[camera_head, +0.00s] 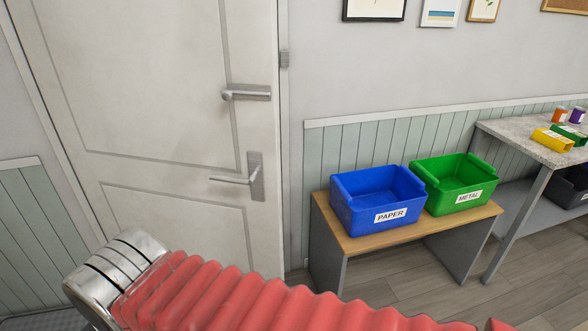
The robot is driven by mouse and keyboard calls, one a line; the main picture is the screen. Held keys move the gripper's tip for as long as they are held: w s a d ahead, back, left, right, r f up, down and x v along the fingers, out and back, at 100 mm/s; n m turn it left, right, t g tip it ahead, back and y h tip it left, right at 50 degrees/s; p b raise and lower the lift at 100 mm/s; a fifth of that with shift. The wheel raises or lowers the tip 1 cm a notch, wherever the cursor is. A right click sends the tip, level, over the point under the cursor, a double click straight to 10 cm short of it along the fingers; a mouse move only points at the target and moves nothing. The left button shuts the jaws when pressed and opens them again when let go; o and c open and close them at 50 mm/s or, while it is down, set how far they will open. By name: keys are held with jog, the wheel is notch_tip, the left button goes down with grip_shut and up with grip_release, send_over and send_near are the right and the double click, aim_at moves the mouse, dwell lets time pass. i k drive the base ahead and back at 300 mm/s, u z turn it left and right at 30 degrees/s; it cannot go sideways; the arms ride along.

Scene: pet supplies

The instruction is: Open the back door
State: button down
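A white panelled door (150,90) fills the left of the view and looks shut in its frame. The lower handle (235,180) also points left, from a taller plate. My arm, with a red ribbed sleeve and a silver joint, crosses the bottom of the view in front of the door. My gripper is not visible.
A low wooden bench (420,227) right of the door holds a blue PAPER bin (376,200) and a green METAL bin (453,184). A table (530,140) with small coloured items stands farther right. Bare floor (400,275) shows below the bench.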

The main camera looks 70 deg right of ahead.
aim_at(130, 90)
jog(key=z, duration=0.05)
jog(key=k, duration=1.5)
jog(key=z, duration=0.45)
jog(key=i, duration=1.25)
jog(key=z, duration=0.05)
